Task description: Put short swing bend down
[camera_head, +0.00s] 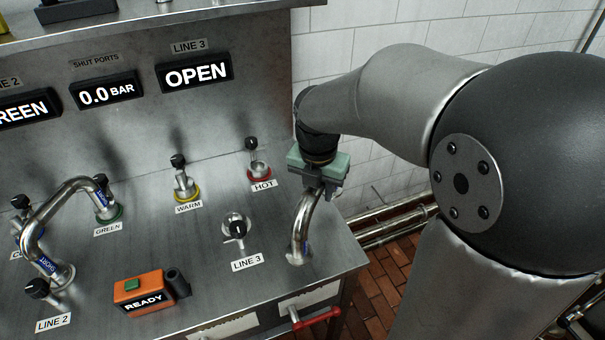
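My gripper (322,182), with a pale green body, is at the top of a shiny bent pipe (302,228) at the table's right end. This bend rises from a round foot on the steel top, right of the LINE 3 valve. A blue tag shows partly on it, its text unreadable. My fingers meet its upper part, but I cannot see whether they are closed on it; its far end is hidden. Another bend, tagged SHORT (45,228), arches at the left from a foot beside the LINE 2 valve (38,288) to the green-ringed GREEN port (106,212).
The red-ringed HOT port (258,170), yellow-ringed WARM port (184,188) and LINE 3 valve (235,228) stand left of my gripper. An orange READY box (146,292) sits at the front. The LINE 3 display (195,73) reads OPEN; the pressure display (107,92) reads 0.0 BAR.

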